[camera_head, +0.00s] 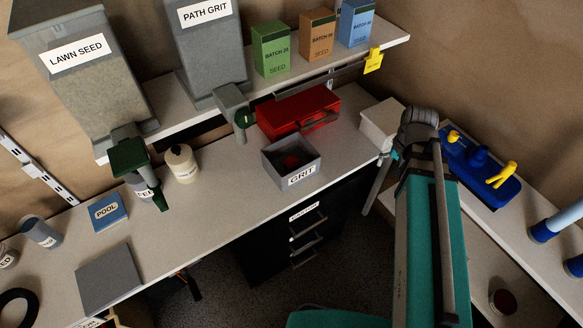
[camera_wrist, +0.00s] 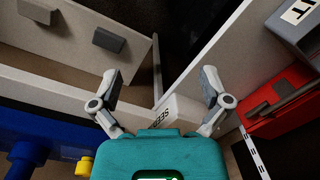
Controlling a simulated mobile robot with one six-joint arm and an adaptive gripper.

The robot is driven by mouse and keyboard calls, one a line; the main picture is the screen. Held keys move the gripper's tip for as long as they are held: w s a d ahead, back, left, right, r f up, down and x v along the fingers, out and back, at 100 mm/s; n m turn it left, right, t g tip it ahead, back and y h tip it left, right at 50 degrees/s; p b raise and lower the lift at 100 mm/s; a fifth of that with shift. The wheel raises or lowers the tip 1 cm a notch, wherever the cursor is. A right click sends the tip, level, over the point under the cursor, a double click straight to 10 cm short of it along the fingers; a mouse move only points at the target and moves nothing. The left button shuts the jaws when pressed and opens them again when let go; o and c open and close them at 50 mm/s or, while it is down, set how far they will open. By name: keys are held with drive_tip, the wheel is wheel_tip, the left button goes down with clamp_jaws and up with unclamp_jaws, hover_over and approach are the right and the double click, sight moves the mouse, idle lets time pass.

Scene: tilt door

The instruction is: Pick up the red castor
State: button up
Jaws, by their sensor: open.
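I cannot clearly make out a red castor in either view. A small dark red shape (camera_head: 291,161) lies inside the grey GRIT bin (camera_head: 302,178) on the bench, too dark to identify. A round dark red thing (camera_head: 503,302) sits on the right-hand surface, also unclear. My gripper (camera_wrist: 162,85) is open and empty, with its two fingers spread wide in the wrist view. A white box (camera_wrist: 167,108) with partly readable lettering shows beyond and between the fingers. In the head view, my arm hides most of the gripper near the white box (camera_head: 381,119).
A red toolbox (camera_head: 298,108) stands behind the bin. Hoppers (camera_head: 88,75) and seed boxes (camera_head: 271,50) stand on the raised shelf. A blue tray (camera_head: 481,170) with yellow items is right of my arm. Dark drawers (camera_head: 306,232) are under the bench.

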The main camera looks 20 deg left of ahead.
drive_tip(key=w+a+f+m+g+y+b, duration=0.1)
drive_tip(key=w+a+f+m+b, duration=0.1)
drive_tip(key=a, duration=0.5)
drive_tip(key=w+a+f+m+b, duration=0.1)
drive_tip(key=w+a+f+b, duration=0.15)
drive_tip(key=a, duration=0.45)
drive_tip(key=m+g+y+b, duration=0.1)
drive_tip(key=m+g+b, duration=0.1)
drive_tip(key=m+b, duration=0.15)
approach(292, 159)
drive_tip(key=f, duration=0.2)
drive_tip(key=s+f, duration=0.1)
drive_tip(key=f, duration=0.1)
drive_tip(key=shift+s+d+f, duration=0.1)
drive_tip(key=shift+f, duration=0.2)
drive_tip(key=shift+s+a, duration=0.1)
drive_tip(key=shift+a, duration=0.25)
drive_tip(key=shift+b+x, duration=1)
drive_tip(key=shift+x, duration=0.1)
drive_tip(key=shift+a+b+x, duration=0.1)
drive_tip(key=shift+b+x, duration=1.1)
drive_tip(key=shift+x, duration=0.1)
drive_tip(key=shift+a+b+x, duration=0.15)
drive_tip(key=shift+b+x, duration=1.05)
drive_tip(key=shift+x, duration=0.15)
drive_tip(key=shift+r, duration=0.1)
